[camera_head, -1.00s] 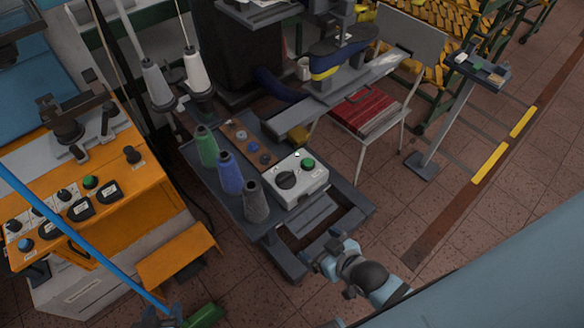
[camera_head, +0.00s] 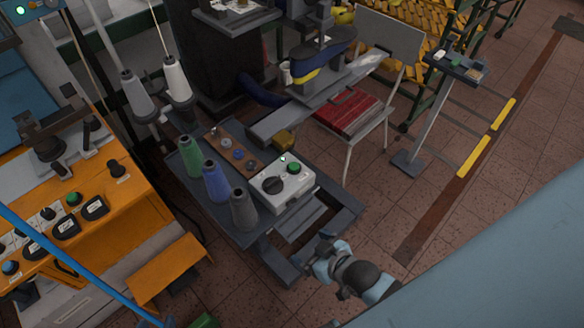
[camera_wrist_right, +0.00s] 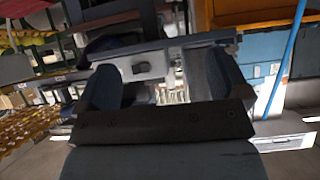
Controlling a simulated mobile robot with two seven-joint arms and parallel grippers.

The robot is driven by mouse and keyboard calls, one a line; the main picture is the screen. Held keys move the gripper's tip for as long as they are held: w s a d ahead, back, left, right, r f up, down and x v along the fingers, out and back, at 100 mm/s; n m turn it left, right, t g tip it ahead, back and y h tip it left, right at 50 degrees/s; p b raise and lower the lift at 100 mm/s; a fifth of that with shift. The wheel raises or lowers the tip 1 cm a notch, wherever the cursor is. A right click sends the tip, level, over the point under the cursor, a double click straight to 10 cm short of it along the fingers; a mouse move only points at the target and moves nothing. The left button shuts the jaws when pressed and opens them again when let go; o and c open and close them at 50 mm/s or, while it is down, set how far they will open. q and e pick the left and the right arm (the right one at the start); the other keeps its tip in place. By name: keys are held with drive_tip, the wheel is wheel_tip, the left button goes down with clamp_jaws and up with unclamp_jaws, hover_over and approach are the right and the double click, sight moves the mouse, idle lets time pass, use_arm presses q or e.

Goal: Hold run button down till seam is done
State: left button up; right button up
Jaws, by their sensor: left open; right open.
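A white control box (camera_head: 282,188) stands on the grey low stand, with a green button (camera_head: 293,167), a black knob (camera_head: 274,186) and a small lit lamp (camera_head: 283,158). My right gripper (camera_head: 310,256) is in front of the stand, below and right of the box, apart from the button. In the right wrist view its two fingers (camera_wrist_right: 165,82) are spread with nothing between them. A dark blue shoe piece with a yellow edge (camera_head: 322,58) sits at the machine behind.
Green, blue and grey thread cones (camera_head: 216,182) stand left of the box. An orange machine (camera_head: 130,205) with knobs and a blue pole (camera_head: 75,262) fill the left. A chair with a red item (camera_head: 347,110) stands behind.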

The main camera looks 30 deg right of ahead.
drive_tip(key=shift+c, duration=0.2)
clamp_jaws()
idle(0.4)
idle(1.3)
